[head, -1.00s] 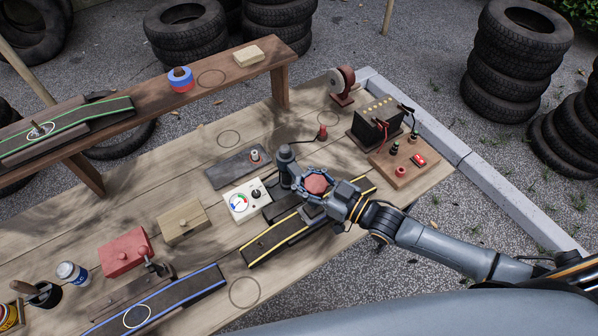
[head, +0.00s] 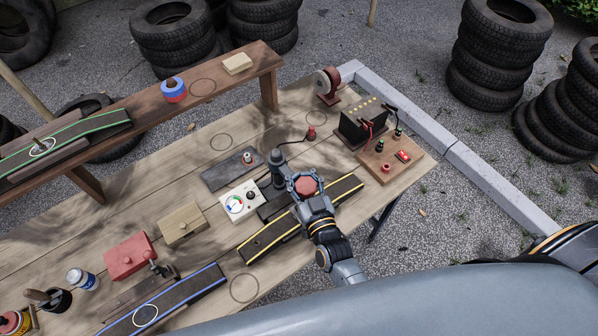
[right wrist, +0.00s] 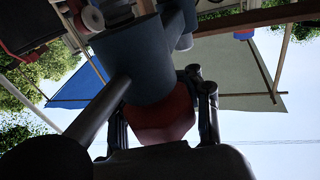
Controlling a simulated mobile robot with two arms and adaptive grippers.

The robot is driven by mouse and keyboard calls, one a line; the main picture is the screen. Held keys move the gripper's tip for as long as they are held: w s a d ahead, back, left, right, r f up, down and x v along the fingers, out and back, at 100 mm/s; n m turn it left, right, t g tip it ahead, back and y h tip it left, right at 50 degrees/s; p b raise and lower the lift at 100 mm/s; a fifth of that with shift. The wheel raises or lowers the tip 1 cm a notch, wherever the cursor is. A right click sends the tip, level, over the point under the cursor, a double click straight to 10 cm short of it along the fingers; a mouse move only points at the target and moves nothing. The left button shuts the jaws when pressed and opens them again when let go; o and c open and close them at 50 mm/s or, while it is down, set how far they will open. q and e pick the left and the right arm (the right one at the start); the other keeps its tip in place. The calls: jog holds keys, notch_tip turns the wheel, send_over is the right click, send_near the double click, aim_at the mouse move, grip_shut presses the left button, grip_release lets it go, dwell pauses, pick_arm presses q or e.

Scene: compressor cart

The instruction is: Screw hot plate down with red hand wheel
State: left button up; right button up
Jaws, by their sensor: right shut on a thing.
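The red hand wheel (head: 306,186) stands at the dark press by the yellow-edged black belt (head: 268,238). My right gripper (head: 303,184) is shut around it, its fingers on the wheel's sides. In the right wrist view the red wheel (right wrist: 163,118) shows between my gripper's fingers (right wrist: 165,115), below a thick dark cylinder (right wrist: 135,58). A dark upright post (head: 277,166) stands just behind the wheel. The hot plate under the wheel is mostly hidden by my gripper, so I cannot tell how tightly it sits. My left gripper is out of view.
A white gauge box (head: 241,202) stands close left of the gripper. A wooden board with a black panel (head: 360,129) and switches lies to the right. A raised shelf (head: 208,88) runs behind. The table's front edge is near my arm.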

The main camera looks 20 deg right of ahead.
aim_at(309, 197)
dwell(0.5)
jog(key=o, duration=1.3)
jog(key=shift+s, duration=0.1)
jog(key=shift+c, duration=0.2)
jog(key=s, duration=1.2)
jog(key=shift+d, duration=0.25)
